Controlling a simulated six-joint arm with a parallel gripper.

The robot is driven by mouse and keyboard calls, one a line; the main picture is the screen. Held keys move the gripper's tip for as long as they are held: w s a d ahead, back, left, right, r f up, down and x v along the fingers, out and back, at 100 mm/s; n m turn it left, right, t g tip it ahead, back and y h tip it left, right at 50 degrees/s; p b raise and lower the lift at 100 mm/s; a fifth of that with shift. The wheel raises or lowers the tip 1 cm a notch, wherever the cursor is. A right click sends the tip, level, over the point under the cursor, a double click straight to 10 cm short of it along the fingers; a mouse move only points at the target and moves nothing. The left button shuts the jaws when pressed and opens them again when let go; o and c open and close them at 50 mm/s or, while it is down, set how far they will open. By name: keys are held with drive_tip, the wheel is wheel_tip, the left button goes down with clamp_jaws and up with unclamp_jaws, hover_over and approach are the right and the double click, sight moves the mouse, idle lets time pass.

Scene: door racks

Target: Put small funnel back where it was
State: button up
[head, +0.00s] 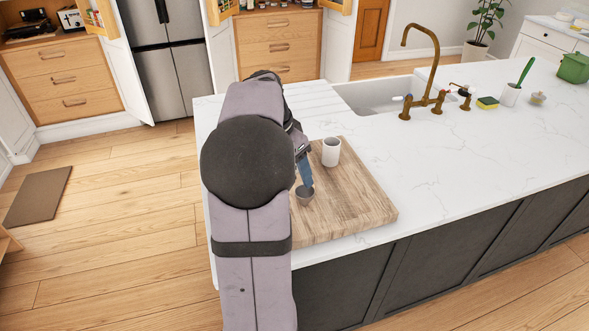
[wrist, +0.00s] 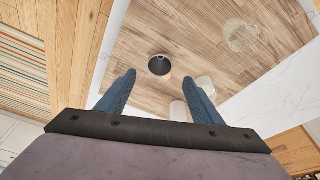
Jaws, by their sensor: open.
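The small funnel (head: 304,197) looks like a small grey metal cup shape on the wooden board (head: 350,210), near its left side. In the wrist view the funnel (wrist: 159,65) shows as a dark round opening with a pale rim, just beyond and between my fingertips. My gripper (wrist: 159,77) is open, with one blue finger on each side and nothing held between them. In the head view one blue finger shows right by the funnel, and my arm hides the rest. I cannot tell whether a finger touches it.
A white cup (head: 331,152) stands on the board behind the funnel. A clear round object (wrist: 241,36) is on the board in the wrist view. Open cupboard doors with racks (head: 93,17) stand at the back.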

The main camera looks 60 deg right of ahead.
drive_tip(key=shift+a+r, duration=0.1)
drive_tip(key=shift+r, duration=0.2)
drive_tip(key=shift+w, duration=0.1)
drive_tip(key=w+a+f+n+t, duration=0.1)
drive_tip(key=w+a+f+n, duration=0.1)
drive_tip(key=w+a+n, duration=0.35)
drive_tip(key=w+a+f+n+y, duration=0.1)
drive_tip(key=w+a+f+n, duration=0.1)
drive_tip(key=a, duration=0.7)
drive_tip(key=w+a+f+n+t, duration=0.1)
drive_tip(key=w+a+f+n, duration=0.15)
drive_tip(key=a, duration=0.45)
drive_tip(key=s+a+f+n+y, duration=0.1)
drive_tip(key=s+a+f+n, duration=0.1)
drive_tip(key=a+n, duration=0.4)
drive_tip(key=s+a+f+n+y, duration=0.1)
drive_tip(key=s+a+f+n, duration=0.2)
drive_tip(key=a, duration=1.1)
drive_tip(key=f+n, duration=0.1)
drive_tip(key=n, duration=0.2)
drive_tip(key=shift+s, duration=0.2)
drive_tip(key=shift+o, duration=0.5)
drive_tip(key=shift+s+a+f+n+g, duration=0.2)
drive_tip(key=shift+s+a+n+g, duration=0.1)
drive_tip(key=shift+s+a, duration=0.1)
drive_tip(key=shift+w, duration=0.1)
